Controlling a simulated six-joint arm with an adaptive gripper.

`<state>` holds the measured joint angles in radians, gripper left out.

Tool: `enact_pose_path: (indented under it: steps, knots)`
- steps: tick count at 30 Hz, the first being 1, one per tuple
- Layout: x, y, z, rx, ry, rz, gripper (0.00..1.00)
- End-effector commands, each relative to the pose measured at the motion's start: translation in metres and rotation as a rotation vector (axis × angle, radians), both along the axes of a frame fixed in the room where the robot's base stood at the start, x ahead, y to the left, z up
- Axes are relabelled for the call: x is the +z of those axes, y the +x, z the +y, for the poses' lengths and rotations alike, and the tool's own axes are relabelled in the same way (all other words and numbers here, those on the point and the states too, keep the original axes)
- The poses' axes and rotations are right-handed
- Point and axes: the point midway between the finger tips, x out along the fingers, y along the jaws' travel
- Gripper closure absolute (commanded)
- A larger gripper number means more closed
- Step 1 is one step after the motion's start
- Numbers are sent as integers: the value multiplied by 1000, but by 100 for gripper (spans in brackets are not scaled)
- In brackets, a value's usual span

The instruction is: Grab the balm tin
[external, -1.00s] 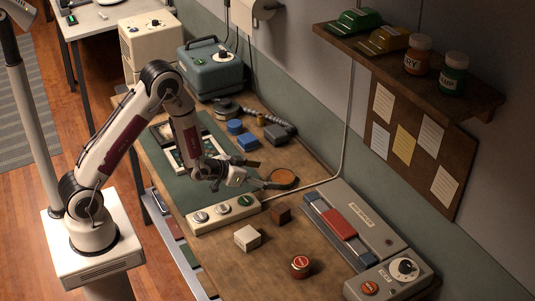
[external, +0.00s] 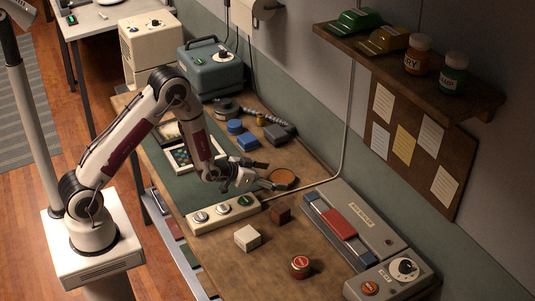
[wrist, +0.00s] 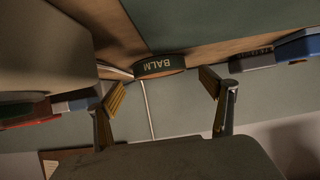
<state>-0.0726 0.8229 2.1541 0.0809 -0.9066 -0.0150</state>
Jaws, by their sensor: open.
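The balm tin (external: 283,177) is a low round tin with an orange-brown top and dark rim, lying on the wooden workbench near the edge of the green mat. In the wrist view it appears upside down, with BALM lettered on its dark side (wrist: 160,66). My gripper (external: 267,174) is open, low over the bench and just to the left of the tin. In the wrist view, the tin shows beyond and between the two spread fingertips (wrist: 163,87). No contact with the tin is visible.
A control strip with knobs (external: 222,213) lies in front of my gripper. A brown cube (external: 281,215), white box (external: 247,238) and red-topped jar (external: 301,267) stand nearer the camera. Blue and dark items (external: 247,141) lie behind. A grey sealer (external: 372,232) is at right.

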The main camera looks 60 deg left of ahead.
Motion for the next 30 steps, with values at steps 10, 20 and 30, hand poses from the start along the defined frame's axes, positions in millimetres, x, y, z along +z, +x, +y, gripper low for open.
enact_pose_path:
  steps: [10,20,30]
  knots:
    - [-15,24,0,0,1,2,19]
    - [-15,26,1,1,0,1,19]
    - [-15,26,1,1,0,1,39]
